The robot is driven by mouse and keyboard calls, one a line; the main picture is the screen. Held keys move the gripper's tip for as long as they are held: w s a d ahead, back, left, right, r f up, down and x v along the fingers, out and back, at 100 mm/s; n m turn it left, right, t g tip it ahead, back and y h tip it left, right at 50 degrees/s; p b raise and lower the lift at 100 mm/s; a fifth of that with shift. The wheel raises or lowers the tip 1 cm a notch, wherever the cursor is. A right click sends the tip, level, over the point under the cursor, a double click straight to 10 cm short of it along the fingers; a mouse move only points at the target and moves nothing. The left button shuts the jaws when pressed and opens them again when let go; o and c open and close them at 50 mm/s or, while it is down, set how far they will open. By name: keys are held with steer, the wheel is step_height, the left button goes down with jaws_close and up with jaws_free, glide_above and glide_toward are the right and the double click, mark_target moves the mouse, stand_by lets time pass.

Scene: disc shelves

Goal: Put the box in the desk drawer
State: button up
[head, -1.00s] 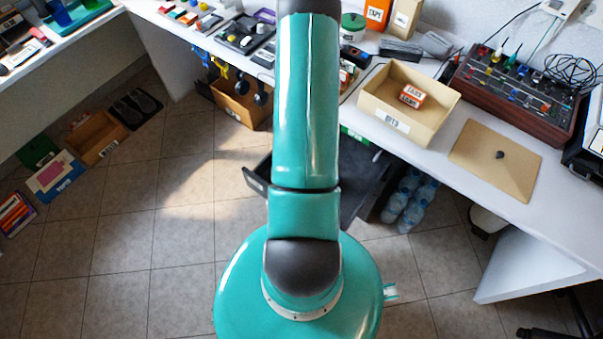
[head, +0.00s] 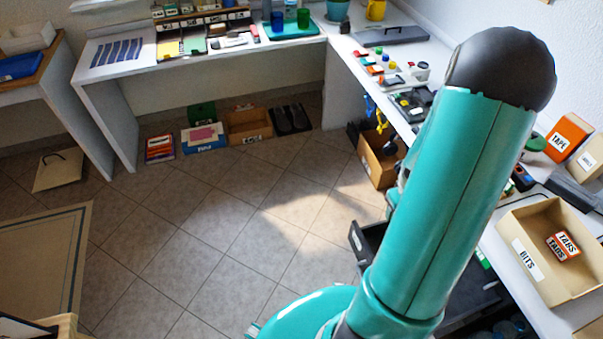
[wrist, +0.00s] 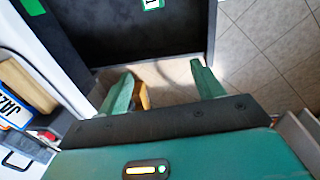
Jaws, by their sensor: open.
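My gripper (wrist: 163,87) is open, with two green fingers apart and nothing between them in the wrist view. An open dark desk drawer (wrist: 185,30) lies just beyond the fingertips there. A small green and white item (wrist: 152,4) shows on the drawer's dark floor, cut off by the top edge. In the head view the drawer (head: 366,240) juts out under the right desk, largely behind my arm; my gripper is hidden there. A small orange and white TABS box (head: 563,246) sits in the tan BITS bin (head: 525,258) on the desk. Which box is meant is unclear.
An orange TAPE box (head: 567,137) and other goods crowd the right desk (head: 490,245). An open brown box (head: 378,165) stands on the floor by the desk. Several bins and folders lie under the back desk. The tiled floor (head: 220,220) in the middle is clear.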

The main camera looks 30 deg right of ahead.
steer(key=w+a+r+t, duration=0.1)
steer(key=w+a+r, duration=0.2)
steer(key=a+r, duration=0.3)
steer(key=w+a+r+t+h, duration=0.1)
steer(key=w+a+r, duration=0.1)
steer(key=a+r, duration=0.45)
steer(key=w+a+r+t, duration=0.1)
steer(key=w+a+r, duration=0.25)
steer(key=r, duration=0.55)
steer(key=s+a+r, duration=0.2)
steer(key=a+r, duration=0.2)
steer(key=a, duration=0.2)
steer(key=s+a+r+n+t+y, duration=0.1)
steer(key=s+a+r, duration=0.2)
steer(key=a+r, duration=0.1)
steer(key=s+a+r+t+y, duration=0.1)
steer(key=s+a+r, duration=0.2)
steer(key=a, duration=0.4)
steer(key=shift+a+r, duration=0.3)
steer(key=shift+r, duration=0.3)
